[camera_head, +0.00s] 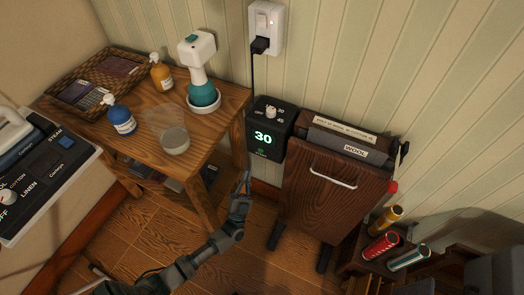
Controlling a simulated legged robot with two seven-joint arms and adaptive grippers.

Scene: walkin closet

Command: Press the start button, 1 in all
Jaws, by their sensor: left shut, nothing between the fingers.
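A black timer box (268,122) is on the wall side of the wooden trouser press (325,200). Its display shows a green 30, and a pale dial sits on its top among small numbers. A small dim green mark (262,152) is below the digits; I cannot tell whether it is the start button. A red knob-like part (392,186) shows at the press's right edge. My left gripper (243,180) is shut and empty, pointing up in front of the table's right leg, below and left of the timer box. It appears apart from both. My right gripper is not in view.
A wooden table (225,100) holds bottles, a clear cup (172,130), a white-and-teal steamer (200,75) and a woven tray (70,75). An ironing unit (45,175) is at left. A plugged outlet (264,25) is above.

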